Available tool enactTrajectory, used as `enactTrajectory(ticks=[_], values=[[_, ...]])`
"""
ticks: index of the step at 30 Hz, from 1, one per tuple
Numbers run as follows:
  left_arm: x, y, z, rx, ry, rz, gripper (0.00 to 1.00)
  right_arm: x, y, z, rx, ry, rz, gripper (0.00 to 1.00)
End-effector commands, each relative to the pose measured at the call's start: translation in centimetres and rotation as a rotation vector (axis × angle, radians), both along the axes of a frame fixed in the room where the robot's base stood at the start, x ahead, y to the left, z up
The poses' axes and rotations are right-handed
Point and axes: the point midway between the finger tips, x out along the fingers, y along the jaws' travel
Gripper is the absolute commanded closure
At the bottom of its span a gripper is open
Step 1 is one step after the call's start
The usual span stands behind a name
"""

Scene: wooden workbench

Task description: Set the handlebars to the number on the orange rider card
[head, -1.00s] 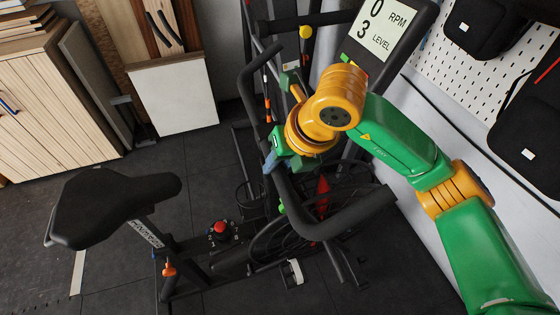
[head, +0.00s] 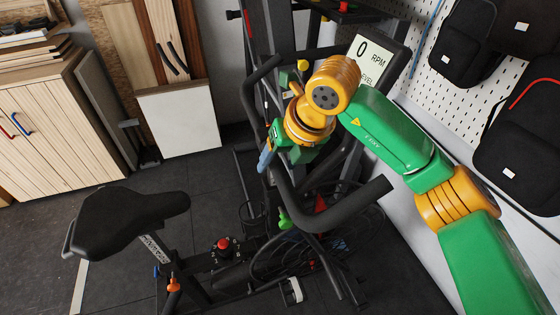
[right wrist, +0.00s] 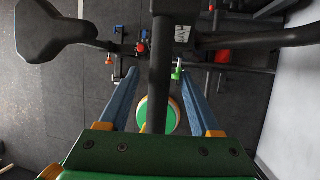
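The exercise bike's black handlebars (head: 340,212) stand in the middle of the head view, with one grip reaching right and the other at upper left. My right gripper (head: 270,155) is at the near part of the bars. In the right wrist view its two blue fingers (right wrist: 160,95) are spread on either side of a black handlebar tube (right wrist: 159,70), with gaps on both sides. A yellow knob (head: 303,65) sits beyond the gripper. A small white marked label (right wrist: 182,34) shows in the right wrist view, too small to read. No orange rider card is in view. My left gripper is not in view.
The bike's saddle (head: 130,215) is at left. A red knob (head: 223,243), a green knob (head: 285,220) and an orange knob (head: 174,285) sit lower down. A pegboard with black bags (head: 470,40) is at right.

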Motion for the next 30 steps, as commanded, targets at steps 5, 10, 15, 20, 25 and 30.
enactTrajectory(ticks=[5,10,15,20,25,30], values=[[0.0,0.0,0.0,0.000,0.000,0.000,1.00,0.0,0.0,0.0,0.000,0.001,0.000,0.36],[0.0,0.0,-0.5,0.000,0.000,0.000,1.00,-0.3,-0.3,0.7,0.001,-0.002,0.000,0.36],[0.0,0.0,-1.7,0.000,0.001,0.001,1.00,-1.4,-1.4,4.0,0.001,-0.004,-0.002,0.36],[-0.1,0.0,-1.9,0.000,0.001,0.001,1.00,-2.1,-2.0,6.1,-0.001,0.000,-0.001,0.36],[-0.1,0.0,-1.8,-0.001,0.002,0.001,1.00,-2.2,-2.1,6.4,0.000,0.002,-0.001,0.36],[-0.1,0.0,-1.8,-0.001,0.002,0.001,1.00,-2.2,-2.0,6.4,-0.001,0.002,0.000,0.36]])
